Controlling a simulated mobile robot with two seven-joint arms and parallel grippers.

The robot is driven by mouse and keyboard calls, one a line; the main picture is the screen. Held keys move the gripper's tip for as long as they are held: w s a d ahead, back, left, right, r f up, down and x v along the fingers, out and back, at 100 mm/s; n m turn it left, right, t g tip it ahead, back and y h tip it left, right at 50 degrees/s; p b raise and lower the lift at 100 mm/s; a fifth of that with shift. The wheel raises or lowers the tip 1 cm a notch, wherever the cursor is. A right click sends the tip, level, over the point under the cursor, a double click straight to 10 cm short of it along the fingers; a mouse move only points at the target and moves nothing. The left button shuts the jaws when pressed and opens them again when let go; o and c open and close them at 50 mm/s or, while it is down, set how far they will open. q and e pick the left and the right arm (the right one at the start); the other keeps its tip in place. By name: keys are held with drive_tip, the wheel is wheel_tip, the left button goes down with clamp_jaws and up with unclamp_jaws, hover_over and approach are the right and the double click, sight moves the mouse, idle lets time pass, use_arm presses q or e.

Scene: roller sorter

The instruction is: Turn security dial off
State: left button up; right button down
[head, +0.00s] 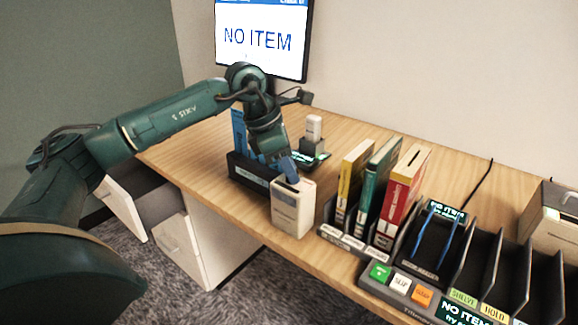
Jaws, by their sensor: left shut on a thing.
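A cream-white box (293,212) stands near the front edge of the desk, left of the books. My left gripper (288,176) reaches down to the top of this box, its blue-grey fingertips at the upper face. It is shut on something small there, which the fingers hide. I cannot make out a security dial or its setting. My right gripper is not in view.
Yellow, green and red books (398,192) stand in a rack to the right. A black slotted sorter (483,262) with coloured buttons is at the lower right. A small scanner (314,130) stands behind my gripper. A monitor (262,38) reads NO ITEM.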

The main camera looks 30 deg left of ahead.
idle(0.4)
use_arm(q)
drive_tip(key=o, duration=1)
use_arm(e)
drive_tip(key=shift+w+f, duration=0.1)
use_arm(q)
drive_tip(key=p+v, duration=0.1)
drive_tip(key=v, duration=1.2)
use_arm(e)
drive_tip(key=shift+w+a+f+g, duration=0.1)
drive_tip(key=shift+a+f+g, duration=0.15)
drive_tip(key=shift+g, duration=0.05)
use_arm(q)
drive_tip(key=shift+r, duration=0.1)
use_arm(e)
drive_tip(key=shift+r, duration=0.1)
